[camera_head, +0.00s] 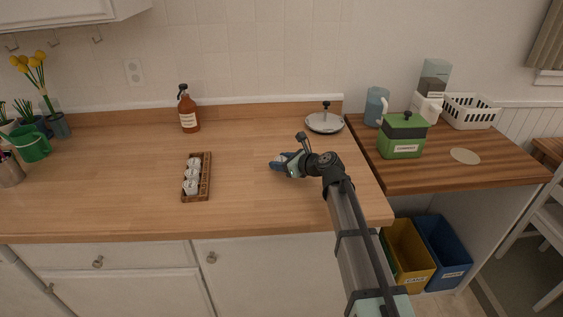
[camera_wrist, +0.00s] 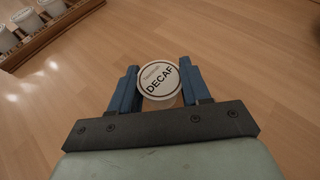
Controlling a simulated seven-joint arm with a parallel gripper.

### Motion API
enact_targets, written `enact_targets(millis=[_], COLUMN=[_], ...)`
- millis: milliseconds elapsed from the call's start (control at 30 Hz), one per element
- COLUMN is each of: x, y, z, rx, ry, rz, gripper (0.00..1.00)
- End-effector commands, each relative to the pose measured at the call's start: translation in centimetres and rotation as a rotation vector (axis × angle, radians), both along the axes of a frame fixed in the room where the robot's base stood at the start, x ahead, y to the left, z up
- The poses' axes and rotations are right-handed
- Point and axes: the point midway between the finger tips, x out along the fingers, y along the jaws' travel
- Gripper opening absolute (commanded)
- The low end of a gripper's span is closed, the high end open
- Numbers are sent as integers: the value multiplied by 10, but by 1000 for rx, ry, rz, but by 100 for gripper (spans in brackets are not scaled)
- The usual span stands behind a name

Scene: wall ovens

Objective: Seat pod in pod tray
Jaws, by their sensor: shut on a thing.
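A round white pod (camera_wrist: 158,80) with a lid marked DECAF is between the two blue fingers of my gripper (camera_wrist: 160,88) in the wrist view. The fingers touch its sides. In the head view my gripper (camera_head: 279,162) is over the counter, right of the pod tray, and the pod there is mostly hidden and small. The brown wooden pod tray (camera_head: 205,178) holds several white pods (camera_head: 192,176) in a row along its left side. The tray also shows at the upper left of the wrist view (camera_wrist: 38,44), apart from my gripper.
The wooden counter (camera_head: 110,185) is clear between tray and gripper. A brown pump bottle (camera_head: 190,112) stands behind the tray. A lidded pan (camera_head: 324,122) is behind my gripper. A green box (camera_head: 402,137) and a blue jug (camera_head: 376,105) stand to the right.

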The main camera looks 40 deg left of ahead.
Motion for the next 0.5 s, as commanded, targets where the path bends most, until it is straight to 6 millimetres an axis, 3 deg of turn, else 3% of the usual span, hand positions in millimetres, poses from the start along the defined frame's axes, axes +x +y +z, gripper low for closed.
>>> enact_targets(millis=[333, 367, 500], x=[0, 0, 0], y=[0, 0, 0], z=[-3, -3, -3], rx=[0, 0, 0], ry=[1, 1, 0], rz=[0, 0, 0], gripper=[18, 48, 61])
